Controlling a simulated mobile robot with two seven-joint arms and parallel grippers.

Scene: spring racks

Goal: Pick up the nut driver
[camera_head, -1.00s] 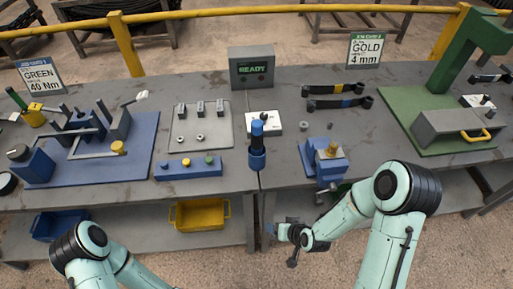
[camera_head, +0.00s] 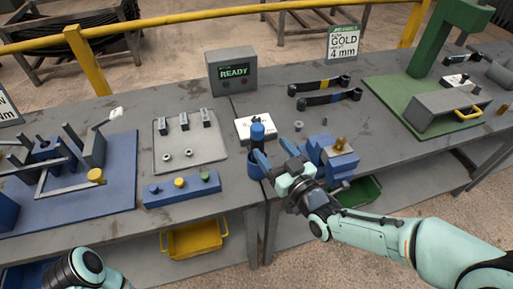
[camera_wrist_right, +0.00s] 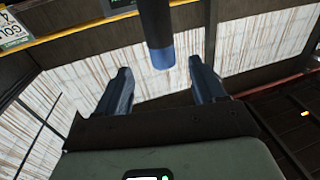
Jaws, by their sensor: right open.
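The nut driver (camera_head: 257,131), with a blue handle and dark collar, stands upright in a blue cup holder (camera_head: 254,168) at the front edge of the bench. In the right wrist view the nut driver (camera_wrist_right: 158,40) shows ahead of the fingers, between their lines and apart from them. My right gripper (camera_head: 276,153) is open and empty, just right of the nut driver, its fingers pointing toward it. Its two blue fingers also show in the right wrist view (camera_wrist_right: 163,85). Only part of my left arm shows at the bottom left; its gripper is out of view.
A blue vise (camera_head: 335,165) with a brass piece stands close right of my right gripper. A blue button box (camera_head: 182,190) and a grey tray (camera_head: 190,143) lie left. A white card block (camera_head: 240,128) and the READY display (camera_head: 232,72) stand behind.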

